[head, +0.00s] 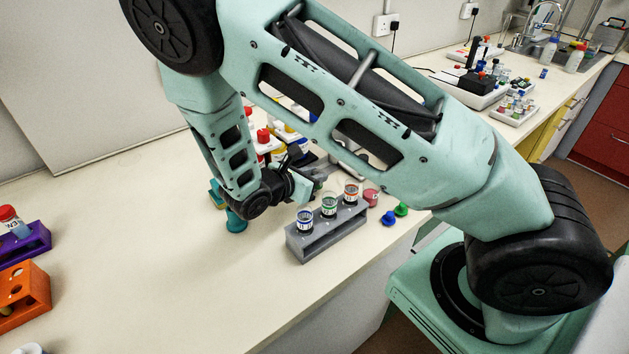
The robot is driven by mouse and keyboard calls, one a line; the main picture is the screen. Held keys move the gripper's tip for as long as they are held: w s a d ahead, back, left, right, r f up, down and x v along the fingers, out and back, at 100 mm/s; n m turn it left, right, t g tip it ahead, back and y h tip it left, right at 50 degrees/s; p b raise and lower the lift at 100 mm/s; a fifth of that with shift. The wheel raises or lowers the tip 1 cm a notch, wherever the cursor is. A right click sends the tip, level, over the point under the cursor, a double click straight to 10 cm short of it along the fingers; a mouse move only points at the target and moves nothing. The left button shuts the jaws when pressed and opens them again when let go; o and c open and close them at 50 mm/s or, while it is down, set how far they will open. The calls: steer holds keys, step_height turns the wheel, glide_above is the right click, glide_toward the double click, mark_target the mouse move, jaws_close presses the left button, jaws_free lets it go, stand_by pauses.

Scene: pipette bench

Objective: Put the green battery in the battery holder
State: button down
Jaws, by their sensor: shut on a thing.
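A grey rack (326,238) stands near the front edge of the bench. I cannot tell whether the green-marked one is the green battery or whether the rack is the battery holder. My gripper (318,178) is just behind the rack, low over the bench and pointing right. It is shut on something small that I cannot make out. My arm hides part of the bench behind it.
Blue (388,217) and green (401,209) knob-like pieces and a pinkish-red cup (371,197) lie right of the rack. A teal piece (236,223) stands below my wrist. Purple (31,243) and orange (22,292) racks stand far left. The bench (170,260) between is clear.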

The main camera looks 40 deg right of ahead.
steer(key=shift+d+f+b, duration=0.2)
steer(key=shift+f+b, duration=0.2)
steer(key=shift+f, duration=0.25)
steer(key=shift+f, duration=0.2)
steer(key=c, duration=1.2)
jaws_free()
steer(key=shift+c, duration=0.2)
steer(key=shift+r, duration=0.15)
